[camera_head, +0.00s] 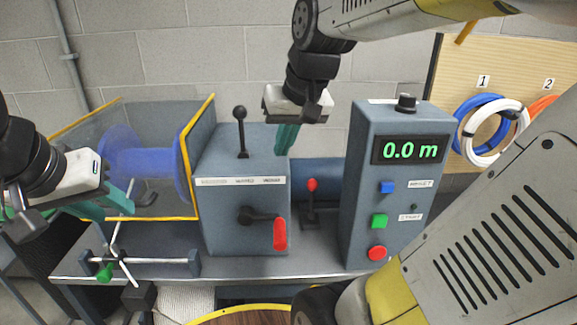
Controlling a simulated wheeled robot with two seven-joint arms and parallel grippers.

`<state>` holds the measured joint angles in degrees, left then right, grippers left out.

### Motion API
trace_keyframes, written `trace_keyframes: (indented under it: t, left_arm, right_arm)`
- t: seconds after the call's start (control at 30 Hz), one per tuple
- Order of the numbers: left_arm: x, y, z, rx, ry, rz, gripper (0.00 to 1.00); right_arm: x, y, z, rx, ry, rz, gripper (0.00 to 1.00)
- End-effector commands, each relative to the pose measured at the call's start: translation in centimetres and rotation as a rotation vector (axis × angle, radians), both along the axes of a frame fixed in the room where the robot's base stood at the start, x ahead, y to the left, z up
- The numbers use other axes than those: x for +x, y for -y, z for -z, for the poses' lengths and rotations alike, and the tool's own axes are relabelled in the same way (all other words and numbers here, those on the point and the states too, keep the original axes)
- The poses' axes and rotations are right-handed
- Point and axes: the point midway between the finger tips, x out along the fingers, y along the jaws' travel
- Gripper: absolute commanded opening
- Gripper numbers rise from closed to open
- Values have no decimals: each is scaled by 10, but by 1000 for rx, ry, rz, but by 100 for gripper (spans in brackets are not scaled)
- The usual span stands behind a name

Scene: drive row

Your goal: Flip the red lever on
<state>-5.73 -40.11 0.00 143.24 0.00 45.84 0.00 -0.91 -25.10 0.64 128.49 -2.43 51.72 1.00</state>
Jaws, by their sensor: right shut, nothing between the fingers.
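A small lever with a red knob (312,185) stands upright on a dark base, between the grey machine box and the control panel. A red handle (280,233) hangs down from a black crank on the front of the box. My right gripper (284,148) is shut and empty, pointing down above the right side of the box. In the picture it is above and left of the red knob, apart from it. My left gripper (112,212) is at the far left, its teal fingers apart and empty, over the bench's left end.
The grey box (222,222) carries an upright black-knobbed lever (240,125). The control panel (365,150) reads 0.0 m and has blue, green and red buttons. A blue spool (140,160) sits behind a yellow-edged guard. A crossed rod fixture (120,261) stands at front left.

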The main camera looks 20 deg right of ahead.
Motion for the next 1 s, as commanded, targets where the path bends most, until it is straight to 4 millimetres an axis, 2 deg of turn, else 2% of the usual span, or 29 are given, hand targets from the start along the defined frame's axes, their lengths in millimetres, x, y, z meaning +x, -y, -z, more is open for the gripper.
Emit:
trace_keyframes:
  t: [0.03, 0.17, 0.3, 0.47, 0.6, 0.8, 1.0]
  left_arm:
    - [0, 0, 0, 0, 0, 0, 36]
    - [0, 0, 0, 0, 0, 0, 36]
    - [0, 0, 0, 0, 0, 0, 36]
    - [0, 0, 0, 0, 0, 0, 36]
    - [0, 0, 0, 0, 0, 0, 36]
    - [0, 0, 0, 0, 0, 0, 36]
    - [0, 0, 0, 0, 0, 0, 36]
  right_arm:
    - [18, 7, -2, -7, -29, 15, 0]
    - [59, 28, -4, -26, -93, 52, 0]
    - [102, 52, 1, -43, -162, 92, 0]
    - [149, 83, 19, -58, -244, 140, 0]
    - [185, 113, 42, -65, -312, 183, 0]
    - [219, 148, 76, -70, -389, 231, 0]
    - [232, 164, 93, -72, -425, 254, 0]
